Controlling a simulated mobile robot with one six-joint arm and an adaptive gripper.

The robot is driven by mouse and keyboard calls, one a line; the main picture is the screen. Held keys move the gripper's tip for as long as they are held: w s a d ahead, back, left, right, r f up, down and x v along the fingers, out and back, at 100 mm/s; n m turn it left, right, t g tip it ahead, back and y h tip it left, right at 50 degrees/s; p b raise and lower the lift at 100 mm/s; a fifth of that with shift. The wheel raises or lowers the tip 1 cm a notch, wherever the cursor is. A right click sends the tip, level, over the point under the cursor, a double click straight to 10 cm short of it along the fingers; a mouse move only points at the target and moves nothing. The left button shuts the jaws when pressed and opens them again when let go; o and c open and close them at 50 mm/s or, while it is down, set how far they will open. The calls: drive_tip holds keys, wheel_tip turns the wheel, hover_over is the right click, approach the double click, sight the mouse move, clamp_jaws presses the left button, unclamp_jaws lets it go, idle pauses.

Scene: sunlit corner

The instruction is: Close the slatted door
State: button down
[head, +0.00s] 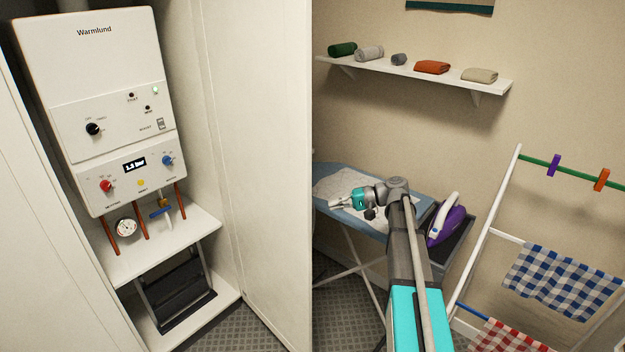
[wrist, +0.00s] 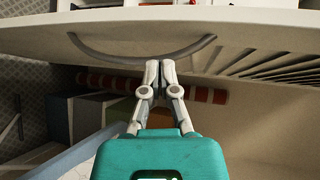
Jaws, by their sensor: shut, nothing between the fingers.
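The slatted door (wrist: 245,35) crosses the top of the wrist view, with dark slats at its right and a curved grey handle (wrist: 145,62). In the head view a pale door panel (head: 262,150) stands open at the right of the boiler cupboard; its slats do not show there. My gripper (wrist: 160,64) is shut and empty, its fingertips close to the handle's bow; I cannot tell whether they touch it. In the head view my gripper (head: 333,202) is small, over the ironing board just right of the door's edge.
A white boiler (head: 95,110) hangs in the cupboard above a shelf and a folded black step stool (head: 178,297). Right of the door stand an ironing board (head: 405,208), a purple iron (head: 446,224) and a drying rack (head: 484,240) with checked cloths. A wall shelf (head: 415,73) holds rolled towels.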

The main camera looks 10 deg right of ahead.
sight(311, 185)
drive_tip(key=w+d+r+t+y, duration=0.1)
drive_tip(key=w+d+r+y, duration=0.1)
drive_tip(key=d+r, duration=0.4)
drive_tip(key=shift+w+d+t+y+p, duration=0.25)
drive_tip(key=shift+w+t+y+p, duration=0.1)
drive_tip(key=shift+y+p, duration=0.1)
drive_tip(key=shift+s+a+x, duration=0.15)
drive_tip(key=shift+s+x, duration=0.35)
drive_tip(key=shift+x, duration=1.65)
drive_tip(key=shift+s+a+x, duration=0.15)
drive_tip(key=shift+s+x, duration=0.3)
drive_tip(key=shift+x, duration=1.65)
drive_tip(key=shift+s+a+x, duration=0.1)
drive_tip(key=shift+s+x, duration=0.4)
drive_tip(key=shift+x, duration=1.65)
drive_tip(key=shift+f, duration=0.15)
